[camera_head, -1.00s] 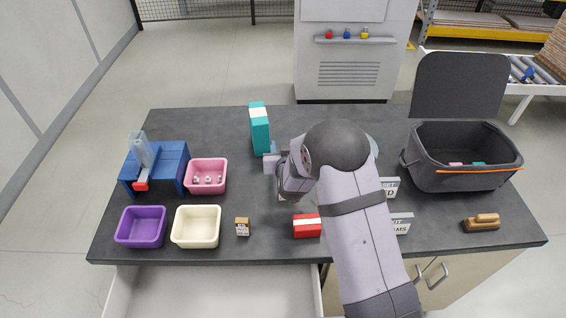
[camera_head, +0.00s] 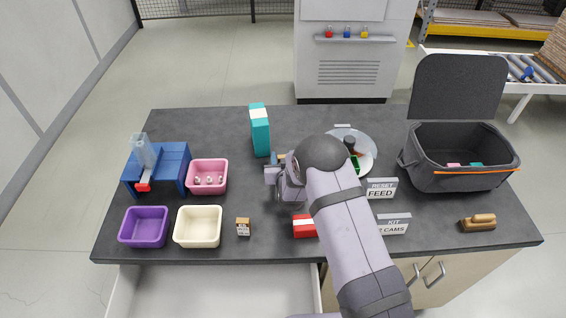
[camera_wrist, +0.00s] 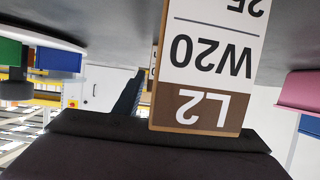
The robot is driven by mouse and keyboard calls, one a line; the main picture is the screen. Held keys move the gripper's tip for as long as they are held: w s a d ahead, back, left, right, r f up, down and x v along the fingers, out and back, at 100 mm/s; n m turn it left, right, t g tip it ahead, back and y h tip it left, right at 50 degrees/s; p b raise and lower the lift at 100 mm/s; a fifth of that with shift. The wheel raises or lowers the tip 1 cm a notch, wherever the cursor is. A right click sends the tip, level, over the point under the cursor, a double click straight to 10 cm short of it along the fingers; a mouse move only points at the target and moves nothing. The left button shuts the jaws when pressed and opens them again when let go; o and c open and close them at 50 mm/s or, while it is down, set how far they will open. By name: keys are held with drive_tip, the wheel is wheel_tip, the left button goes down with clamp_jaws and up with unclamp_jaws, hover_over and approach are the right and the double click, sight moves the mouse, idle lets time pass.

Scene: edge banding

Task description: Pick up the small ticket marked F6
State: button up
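A small brown-and-white ticket (camera_head: 243,227) stands at the front of the table, right of the cream bin; its print is too small to read. In the wrist view, which is upside down, a close brown-and-white card (camera_wrist: 205,65) reads L2 and W20, with a third line cut off. Part of another brown-edged piece shows behind it. I cannot make out F6 anywhere. My gripper (camera_head: 272,174) is low over the middle of the table, beyond and right of the small ticket. The arm hides much of it; its finger opening is unclear.
A pink bin (camera_head: 207,190), purple bin (camera_head: 144,241) and cream bin (camera_head: 198,242) stand at left. A teal box (camera_head: 260,138) is behind my gripper, a red box (camera_head: 304,231) in front. A plate (camera_head: 367,151), signs and a dark open case (camera_head: 459,181) stand at right.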

sight(283, 156)
drive_tip(key=shift+p+x, duration=0.35)
drive_tip(key=shift+x, duration=1.35)
drive_tip(key=c, duration=0.8)
drive_tip(key=shift+r, duration=0.2)
wheel_tip(283, 156, up, 18)
drive_tip(key=b, duration=0.4)
drive_tip(key=shift+f, duration=0.2)
